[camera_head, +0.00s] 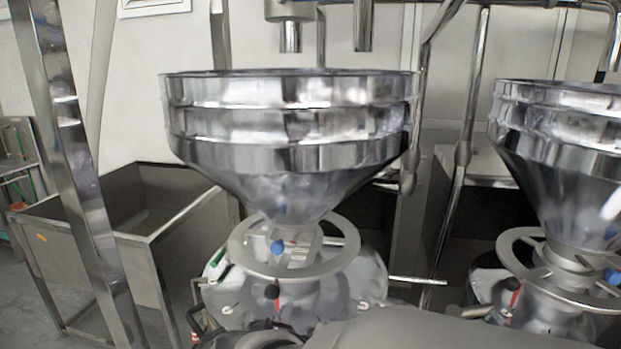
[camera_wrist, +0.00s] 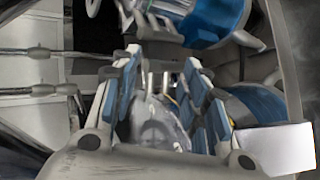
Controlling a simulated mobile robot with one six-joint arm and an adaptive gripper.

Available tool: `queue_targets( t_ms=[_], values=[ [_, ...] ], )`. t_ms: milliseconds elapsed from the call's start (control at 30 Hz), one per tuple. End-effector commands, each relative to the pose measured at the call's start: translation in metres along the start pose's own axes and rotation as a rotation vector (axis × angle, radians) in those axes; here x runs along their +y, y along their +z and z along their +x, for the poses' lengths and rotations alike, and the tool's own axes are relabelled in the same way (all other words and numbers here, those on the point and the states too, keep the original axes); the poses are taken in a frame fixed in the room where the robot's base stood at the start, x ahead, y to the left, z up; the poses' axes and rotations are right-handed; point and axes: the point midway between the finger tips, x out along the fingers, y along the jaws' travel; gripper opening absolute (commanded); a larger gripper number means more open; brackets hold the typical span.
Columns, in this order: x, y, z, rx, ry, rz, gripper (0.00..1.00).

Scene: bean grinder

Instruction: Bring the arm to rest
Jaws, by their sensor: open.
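My gripper (camera_wrist: 161,92) shows in the wrist view, with its two blue-and-grey padded fingers apart. It is open, and nothing is clearly held between the pads. Behind the gap there is a blurred, shiny metal surface that I cannot name. In the head view a grey rounded part of my arm fills the bottom edge, and the gripper cannot be made out there. A large steel hopper (camera_head: 290,125) stands upright above a grinder base with a grey ring handwheel (camera_head: 240,245). My arm's grey part overlaps the lower edge of that base in the picture.
A second hopper (camera_head: 570,140) with its own handwheel stands at the right. An open metal bin (camera_head: 75,250) is at the left behind a slanted steel post (camera_head: 72,150). Pipes hang above the hoppers. In the wrist view, metal rods (camera_wrist: 30,90) lie at the left.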

Motion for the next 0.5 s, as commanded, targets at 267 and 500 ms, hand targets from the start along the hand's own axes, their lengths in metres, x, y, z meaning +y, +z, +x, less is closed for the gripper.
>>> queue_targets(
  t_ms=[267,500],
  values=[
    [-0.029,0.126,0.002,-0.144,-0.547,0.35,0.41],
    [-0.045,0.143,-0.034,-0.003,-0.814,0.669,0.41]
  ],
)
